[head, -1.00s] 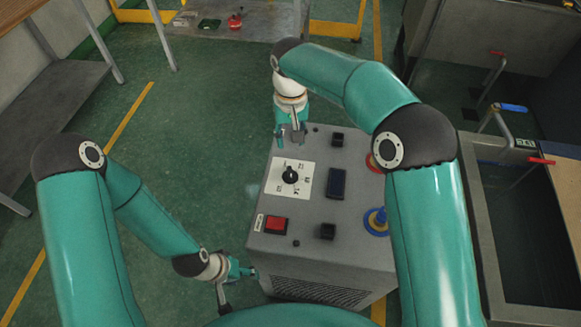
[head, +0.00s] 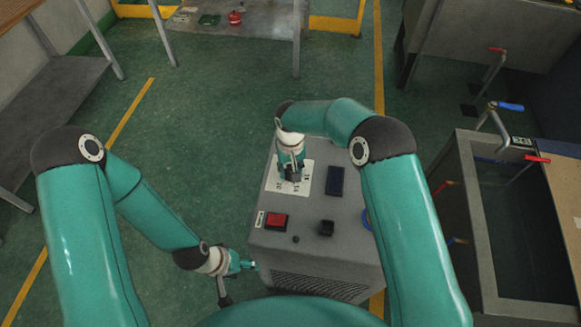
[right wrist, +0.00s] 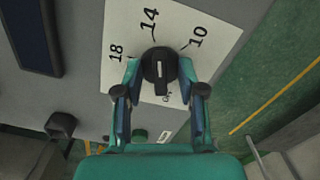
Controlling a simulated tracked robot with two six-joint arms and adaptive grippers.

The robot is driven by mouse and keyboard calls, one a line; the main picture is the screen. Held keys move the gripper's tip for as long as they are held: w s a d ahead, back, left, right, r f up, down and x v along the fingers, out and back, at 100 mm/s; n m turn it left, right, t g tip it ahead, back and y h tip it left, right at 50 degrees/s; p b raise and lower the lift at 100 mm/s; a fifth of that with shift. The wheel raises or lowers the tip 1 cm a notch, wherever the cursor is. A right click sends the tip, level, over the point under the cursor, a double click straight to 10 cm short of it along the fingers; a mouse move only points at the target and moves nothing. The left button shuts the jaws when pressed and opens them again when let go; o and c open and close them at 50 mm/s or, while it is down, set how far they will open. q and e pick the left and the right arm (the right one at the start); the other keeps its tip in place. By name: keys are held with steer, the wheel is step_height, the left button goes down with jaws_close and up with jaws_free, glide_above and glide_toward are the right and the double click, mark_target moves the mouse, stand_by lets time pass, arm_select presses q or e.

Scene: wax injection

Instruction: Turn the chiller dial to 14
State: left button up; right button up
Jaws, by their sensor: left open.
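The chiller (head: 340,240) is a grey box with controls on its top. Its white dial plate (head: 305,177) is partly hidden under my right gripper (head: 292,178). In the right wrist view the plate (right wrist: 112,72) shows 18, 14 and 10, and a lower mark is partly covered. The black dial knob (right wrist: 160,66) sits between the fingertips of my right gripper (right wrist: 160,72), one on each side, with what looks like a narrow gap. I cannot tell clearly where the knob points. My left gripper (head: 247,266) is open and empty beside the chiller's front left corner.
A dark display (head: 335,181), a red switch (head: 276,221) and a black knob (head: 326,228) share the chiller's top. A sink-like tank (head: 470,240) with red and blue-handled taps stands to the right. Green floor is clear on the left.

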jaws_close()
steer(key=shift+f+n+b, duration=0.25)
steer(key=shift+n+b, duration=0.25)
steer(key=shift+b, duration=0.75)
steer(key=shift+r+n+b, duration=0.2)
steer(key=shift+n+b, duration=0.2)
steer(key=shift+n, duration=0.1)
jaws_free()
steer(key=shift+r, duration=0.1)
